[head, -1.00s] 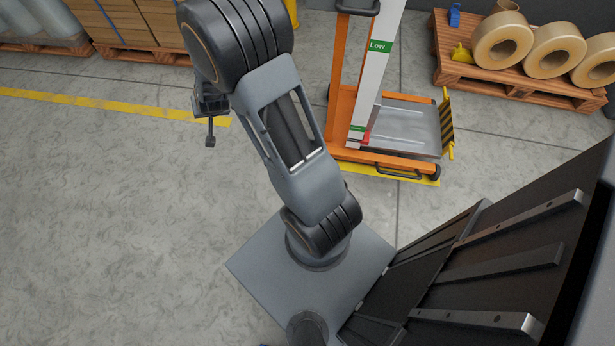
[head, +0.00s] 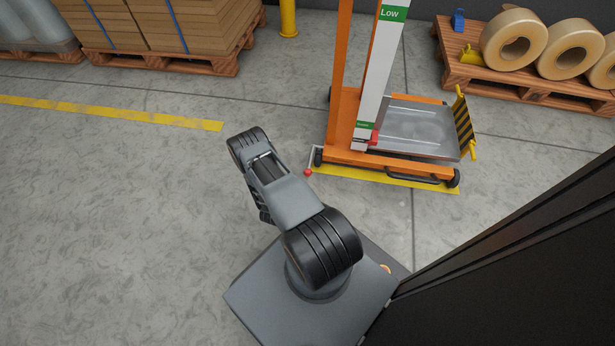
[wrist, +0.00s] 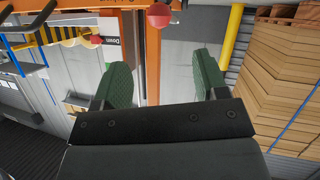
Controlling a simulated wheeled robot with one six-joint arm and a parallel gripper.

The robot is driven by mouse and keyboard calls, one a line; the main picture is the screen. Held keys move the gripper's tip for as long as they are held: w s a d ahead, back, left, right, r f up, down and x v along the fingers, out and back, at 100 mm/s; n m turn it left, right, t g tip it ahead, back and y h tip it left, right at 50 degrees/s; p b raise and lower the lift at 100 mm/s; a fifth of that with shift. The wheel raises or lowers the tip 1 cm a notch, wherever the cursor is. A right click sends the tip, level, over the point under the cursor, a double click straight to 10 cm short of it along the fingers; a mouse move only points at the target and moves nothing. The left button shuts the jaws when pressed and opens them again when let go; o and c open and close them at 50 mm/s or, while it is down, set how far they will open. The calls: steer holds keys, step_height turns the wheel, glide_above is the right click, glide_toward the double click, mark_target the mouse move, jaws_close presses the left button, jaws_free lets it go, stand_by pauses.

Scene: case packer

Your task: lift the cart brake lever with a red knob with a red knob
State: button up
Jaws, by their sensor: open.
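The brake lever's red knob (head: 308,172) sits at the end of a short pale lever (head: 312,157) at the left front corner of the orange cart (head: 345,150), low near the floor. In the wrist view a red knob (wrist: 159,15) shows at the top, beyond and roughly between my fingertips. My gripper (wrist: 154,80) is open, with green finger pads apart and nothing between them. It is not touching the knob. In the head view my gripper is hidden behind my arm, left of the cart.
The cart's metal platform (head: 415,130) has a striped yellow-black plate (head: 464,125) at its right. A pallet of rolls (head: 520,85) stands at the back right and stacked boxes (head: 165,20) at the back left. The floor left of the cart is clear.

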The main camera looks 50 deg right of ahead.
mark_target(306, 175)
steer(key=b+x, duration=0.4)
steer(key=x, duration=0.7)
steer(key=shift+s+d+f+b, duration=0.1)
steer(key=shift+d+f+b, duration=0.1)
steer(key=shift+b, duration=0.1)
steer(key=shift+x, duration=0.75)
steer(key=shift+r, duration=0.1)
